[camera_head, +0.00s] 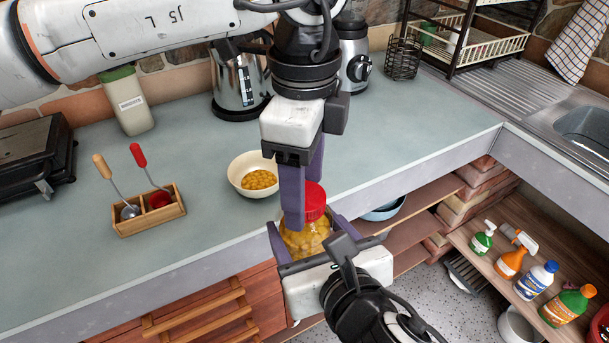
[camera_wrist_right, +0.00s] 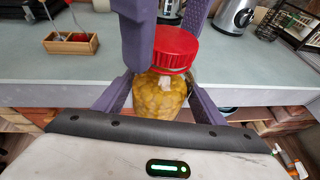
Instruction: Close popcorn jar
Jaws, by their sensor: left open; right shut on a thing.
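The popcorn jar (camera_head: 303,242) is clear and filled with yellow popcorn. My right gripper (camera_head: 307,228) is shut on it in front of the counter edge; its two fingers flank the jar in the right wrist view (camera_wrist_right: 160,98). The red lid (camera_head: 313,198) is at the jar's mouth, and shows in the right wrist view (camera_wrist_right: 175,47) slightly right of the jar's middle. I cannot tell whether it is fully seated. My left gripper (camera_head: 304,207) points down from above, open, with its fingers on either side of the lid. The left fingers hide part of the lid.
A cream bowl of yellow kernels (camera_head: 259,180) stands on the counter behind the jar. A wooden caddy (camera_head: 150,212) with two utensils is at left. A kettle (camera_head: 236,84) and blender (camera_head: 354,60) stand at the back. Bottles (camera_head: 510,262) stand on a lower shelf at right.

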